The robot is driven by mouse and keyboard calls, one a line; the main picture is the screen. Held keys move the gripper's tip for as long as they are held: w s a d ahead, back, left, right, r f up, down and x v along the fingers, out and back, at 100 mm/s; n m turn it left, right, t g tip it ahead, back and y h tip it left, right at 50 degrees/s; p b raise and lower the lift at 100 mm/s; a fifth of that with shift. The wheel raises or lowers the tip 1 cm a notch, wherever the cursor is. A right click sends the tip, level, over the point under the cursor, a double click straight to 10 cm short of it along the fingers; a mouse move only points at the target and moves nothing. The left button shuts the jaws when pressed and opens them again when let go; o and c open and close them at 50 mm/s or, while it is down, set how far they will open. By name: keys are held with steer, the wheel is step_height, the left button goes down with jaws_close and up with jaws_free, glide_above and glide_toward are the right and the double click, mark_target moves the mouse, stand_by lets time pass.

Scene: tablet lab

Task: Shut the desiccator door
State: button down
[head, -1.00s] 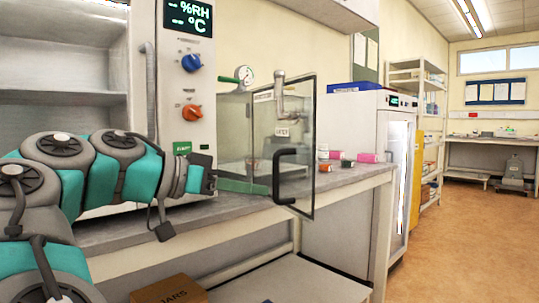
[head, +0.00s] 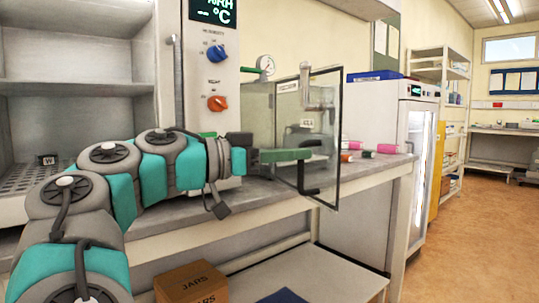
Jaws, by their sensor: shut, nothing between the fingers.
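The desiccator (head: 260,105) is a clear box with a gauge on top, standing on the bench right of the control panel. Its door (head: 328,110) is a dark-framed clear pane standing open, swung out past the bench's front edge. My gripper (head: 308,154) has green fingers, shut and empty, pointing right, with the tips overlapping the door's handle side in the head view. I cannot tell whether they touch the door or handle.
Several pink, white and green bottles (head: 368,154) lie or stand on the bench beyond the door. A white cabinet (head: 372,110) stands farther right. A box marked JARS (head: 190,283) is on the lower shelf. The floor (head: 465,235) at right is clear.

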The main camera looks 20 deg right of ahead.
mark_target(332, 152)
steer(key=shift+w+d, duration=0.15)
steer(key=shift+d, duration=2.25)
steer(key=shift+d, duration=0.15)
